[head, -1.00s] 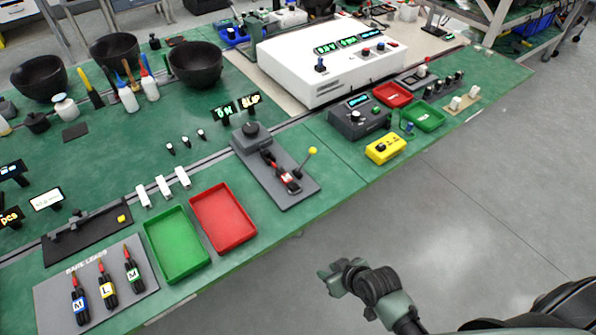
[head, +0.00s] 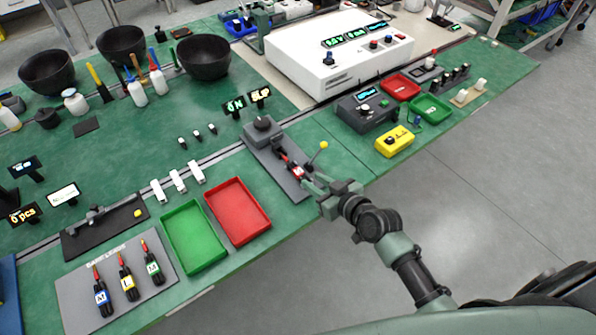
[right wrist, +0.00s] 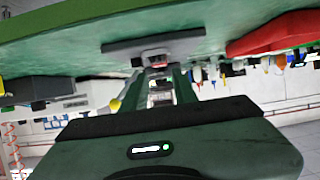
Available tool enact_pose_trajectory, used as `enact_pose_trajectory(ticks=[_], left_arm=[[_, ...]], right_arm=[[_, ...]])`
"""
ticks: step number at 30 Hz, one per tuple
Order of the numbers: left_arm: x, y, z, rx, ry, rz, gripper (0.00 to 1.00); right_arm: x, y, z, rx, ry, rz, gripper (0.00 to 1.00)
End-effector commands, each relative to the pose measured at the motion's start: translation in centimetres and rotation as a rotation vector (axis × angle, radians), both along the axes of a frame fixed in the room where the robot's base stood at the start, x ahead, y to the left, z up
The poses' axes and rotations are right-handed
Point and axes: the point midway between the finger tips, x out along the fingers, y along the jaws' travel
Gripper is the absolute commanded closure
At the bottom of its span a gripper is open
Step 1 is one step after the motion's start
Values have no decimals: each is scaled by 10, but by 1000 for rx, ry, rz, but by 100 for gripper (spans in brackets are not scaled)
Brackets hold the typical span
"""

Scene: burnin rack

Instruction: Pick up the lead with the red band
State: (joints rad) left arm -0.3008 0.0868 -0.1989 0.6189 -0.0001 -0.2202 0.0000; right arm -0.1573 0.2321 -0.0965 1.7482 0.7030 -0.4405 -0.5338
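The lead with the red band (head: 297,171) lies on the grey fixture plate (head: 270,158), beside its yellow-knobbed lever. My right gripper (head: 313,184) is at the plate's front edge, close to the near end of this lead. Its fingers are apart, with no lead clearly held between them. In the right wrist view the fingers (right wrist: 163,82) point at the lead's end (right wrist: 155,58), which shows just beyond and between them. Contact cannot be told. My left gripper is not in view.
Leads with blue, yellow and green labels lie on a grey board (head: 75,290). A green tray (head: 187,268) and a red tray (head: 233,237) stand left of the fixture. A yellow box (head: 392,141) and grey meter (head: 362,116) stand right of it.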

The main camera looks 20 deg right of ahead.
Motion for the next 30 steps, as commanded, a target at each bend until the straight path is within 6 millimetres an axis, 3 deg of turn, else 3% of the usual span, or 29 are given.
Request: enact_pose_trajectory(ticks=[12, 23, 26, 30], left_arm=[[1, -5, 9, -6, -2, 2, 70], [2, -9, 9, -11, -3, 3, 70], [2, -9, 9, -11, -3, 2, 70], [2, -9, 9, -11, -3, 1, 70]], right_arm=[[43, 15, -20, 0, 1, 1, 72], [50, 18, -25, -1, 1, 1, 72], [50, 18, -25, -1, 2, 1, 100], [50, 18, -25, -1, 1, 1, 100]])
